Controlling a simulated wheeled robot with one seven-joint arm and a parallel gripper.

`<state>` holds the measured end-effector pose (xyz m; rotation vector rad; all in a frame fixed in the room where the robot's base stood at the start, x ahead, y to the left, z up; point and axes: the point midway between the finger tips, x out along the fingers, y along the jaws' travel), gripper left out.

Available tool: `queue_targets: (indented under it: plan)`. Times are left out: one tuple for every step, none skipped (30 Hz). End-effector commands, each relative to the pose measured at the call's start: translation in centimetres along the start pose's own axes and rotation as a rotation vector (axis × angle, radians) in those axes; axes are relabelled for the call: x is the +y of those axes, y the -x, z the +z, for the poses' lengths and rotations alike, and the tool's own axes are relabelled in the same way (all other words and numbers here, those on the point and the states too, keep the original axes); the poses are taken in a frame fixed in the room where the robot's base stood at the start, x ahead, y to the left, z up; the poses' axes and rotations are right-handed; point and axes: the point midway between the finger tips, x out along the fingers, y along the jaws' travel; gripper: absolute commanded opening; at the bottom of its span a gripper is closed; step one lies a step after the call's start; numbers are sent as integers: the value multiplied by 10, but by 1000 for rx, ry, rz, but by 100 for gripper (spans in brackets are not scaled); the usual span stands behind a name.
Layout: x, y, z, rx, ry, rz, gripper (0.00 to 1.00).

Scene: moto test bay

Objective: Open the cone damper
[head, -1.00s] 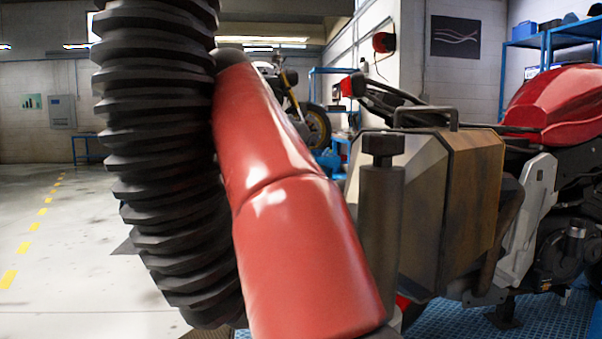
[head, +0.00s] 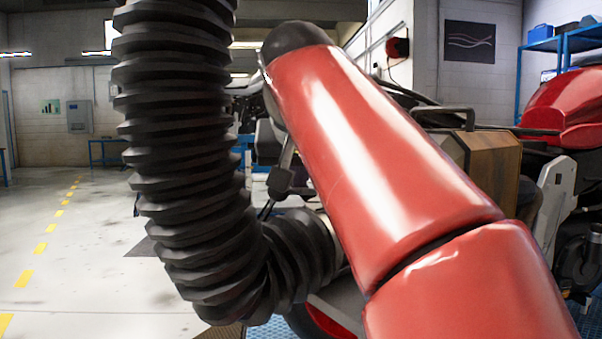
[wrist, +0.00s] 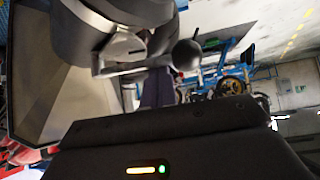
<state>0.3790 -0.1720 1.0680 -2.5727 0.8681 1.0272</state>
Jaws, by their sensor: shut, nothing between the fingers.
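In the wrist view, a grey flared hood (wrist: 60,95), which looks like the cone, fills the left side. A round grey collar (wrist: 125,20) is at the top, with a flat metal lever (wrist: 125,68) beside it that ends in a dark ball knob (wrist: 186,55). My gripper's dark housing (wrist: 165,135) spans the bottom, below the knob and apart from it in the picture; its fingertips cannot be made out. My gripper is shut and empty. In the head view, my red arm hides most of the cone area.
A black ribbed hose (head: 190,150) hangs left of my arm and bends right at its foot. A brown and metal box (head: 483,165) and a red motorcycle (head: 565,105) are on the right. The floor (head: 90,250) at the left is clear.

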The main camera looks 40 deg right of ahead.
Motion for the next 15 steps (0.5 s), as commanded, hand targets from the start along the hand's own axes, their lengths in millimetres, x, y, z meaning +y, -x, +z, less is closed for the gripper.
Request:
queue_targets:
  plan:
    - [1, 4, 2, -1, 27, -32, 0]
    - [1, 5, 4, -1, 46, -53, 0]
    - [1, 7, 5, 1, 73, -81, 0]
    - [2, 8, 7, 0, 92, -101, 0]
    - [2, 10, 8, -1, 112, -122, 0]
    - [2, 12, 10, -1, 127, -136, 0]
    - [2, 13, 12, -1, 124, -132, 0]
    - [3, 14, 13, -1, 123, -130, 0]
    - [3, 16, 15, -1, 123, -130, 0]
    - [4, 17, 16, -2, 123, -129, 0]
    - [5, 18, 17, -2, 122, -128, 0]
    - [6, 20, 19, -2, 121, -128, 0]
    - [6, 21, 20, -1, 121, -128, 0]
    - [7, 22, 21, -1, 121, -128, 0]
    - [8, 24, 23, -1, 122, -128, 0]
